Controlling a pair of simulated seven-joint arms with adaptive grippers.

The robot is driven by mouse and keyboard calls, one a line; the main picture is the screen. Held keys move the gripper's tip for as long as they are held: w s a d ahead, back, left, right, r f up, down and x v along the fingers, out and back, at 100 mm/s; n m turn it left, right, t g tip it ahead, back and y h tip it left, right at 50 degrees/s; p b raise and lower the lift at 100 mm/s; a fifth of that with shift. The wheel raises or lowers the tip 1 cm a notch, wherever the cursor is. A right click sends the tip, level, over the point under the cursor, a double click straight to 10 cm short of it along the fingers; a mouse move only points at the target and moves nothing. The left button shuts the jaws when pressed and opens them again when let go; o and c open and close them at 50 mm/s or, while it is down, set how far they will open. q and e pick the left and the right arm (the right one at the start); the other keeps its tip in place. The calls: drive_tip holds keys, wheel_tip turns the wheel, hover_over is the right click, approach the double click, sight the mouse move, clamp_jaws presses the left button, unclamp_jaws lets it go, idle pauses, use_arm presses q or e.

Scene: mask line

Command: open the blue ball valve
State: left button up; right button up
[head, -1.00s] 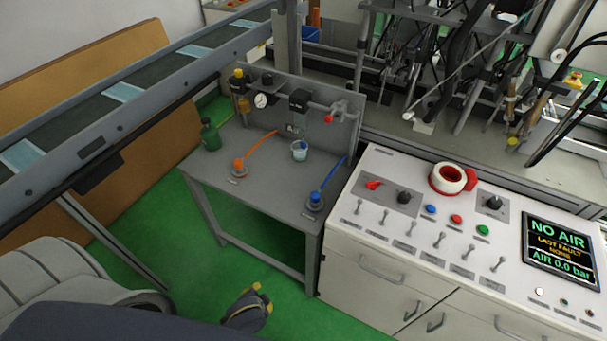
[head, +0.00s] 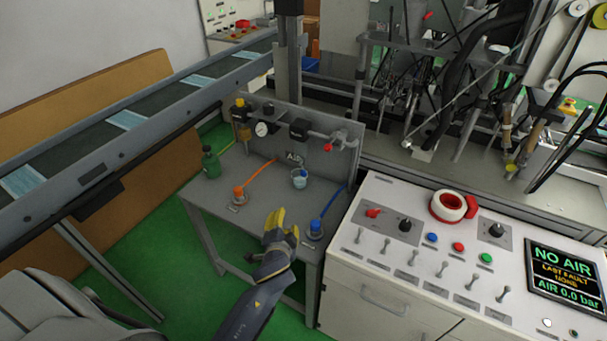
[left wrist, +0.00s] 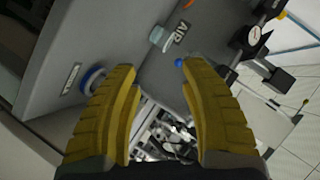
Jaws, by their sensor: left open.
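A blue valve body with a blue strip, a lever or hose, rising from it (head: 316,226) stands on a round base at the front right corner of the grey table (head: 205,190). My left gripper (head: 284,219), with yellow fingers, is open and empty just left of the blue valve, apart from it, above the table's front edge. In the left wrist view the open fingers (left wrist: 158,68) show a blue round part (left wrist: 92,78) beside the left finger. A matching orange valve (head: 238,194) with an orange strip stands further left. My right gripper is not in view.
A back panel carries a gauge (head: 261,129) and a red handle (head: 328,147). The white console (head: 385,262) borders the right; its screen (head: 565,262) reads NO AIR, 0.0 bar.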

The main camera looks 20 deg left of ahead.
sight(303, 175)
use_arm(q)
drive_tip(key=w+d+r+t, duration=0.2)
drive_tip(key=w+r, duration=0.2)
drive_tip(key=w, duration=0.3)
drive_tip(key=shift+m, duration=0.4)
drive_tip(key=x, duration=1.6)
drive_tip(key=shift+w+f, duration=0.3)
drive_tip(key=shift+w, duration=0.05)
drive_tip(key=shift+c, duration=0.2)
clamp_jaws()
